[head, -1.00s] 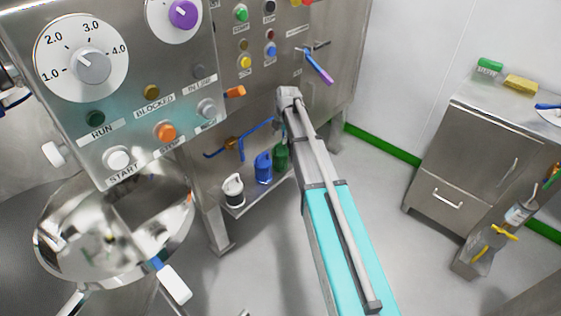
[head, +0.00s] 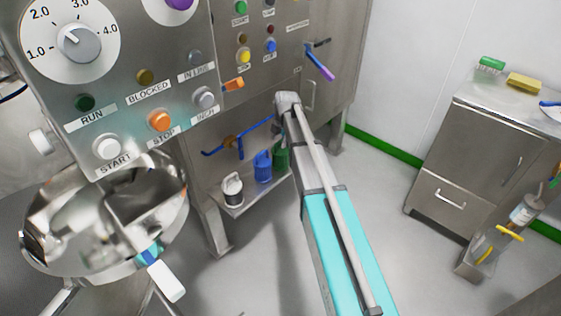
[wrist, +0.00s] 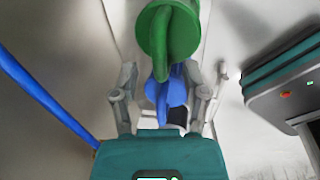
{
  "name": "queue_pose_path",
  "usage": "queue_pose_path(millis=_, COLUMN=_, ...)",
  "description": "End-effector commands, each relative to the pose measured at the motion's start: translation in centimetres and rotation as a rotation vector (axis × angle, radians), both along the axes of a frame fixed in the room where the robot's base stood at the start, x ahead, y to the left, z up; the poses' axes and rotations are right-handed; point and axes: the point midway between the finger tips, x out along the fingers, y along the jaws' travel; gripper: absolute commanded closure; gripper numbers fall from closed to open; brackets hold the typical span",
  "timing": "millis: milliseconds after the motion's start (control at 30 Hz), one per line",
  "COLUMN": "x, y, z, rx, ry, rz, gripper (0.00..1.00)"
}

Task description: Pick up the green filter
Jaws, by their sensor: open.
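The green filter (head: 281,154) stands at the right end of a row on a low metal shelf, partly hidden by my arm. In the wrist view the green filter (wrist: 168,38) is large at the top centre, its looped handle toward me. My gripper (wrist: 172,84) is open, with one finger on either side of the picture's middle. The green filter appears above the line between the fingers, and nothing is held. My gripper's fingers do not show in the head view.
A blue filter (head: 263,167) and a white one with a dark band (head: 232,189) stand beside it. A blue bent handle (head: 240,139) is close above the shelf. A control panel (head: 120,80) and a steel bowl (head: 60,255) are at left.

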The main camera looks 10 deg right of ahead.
Motion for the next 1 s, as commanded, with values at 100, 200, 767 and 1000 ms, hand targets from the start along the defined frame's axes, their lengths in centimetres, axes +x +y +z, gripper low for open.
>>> queue_pose_path(millis=100, x=0.2, y=0.1, z=-1.2, rx=0.0, ry=0.0, rz=0.0, gripper=0.42)
queue_pose_path(millis=200, x=0.3, y=0.2, z=-1.6, rx=0.0, ry=0.0, rz=0.0, gripper=0.42)
queue_pose_path(millis=767, x=0.3, y=0.2, z=-1.8, rx=0.0, ry=0.0, rz=0.0, gripper=0.42)
queue_pose_path(millis=1000, x=0.3, y=0.2, z=-1.8, rx=0.0, ry=0.0, rz=0.0, gripper=0.57)
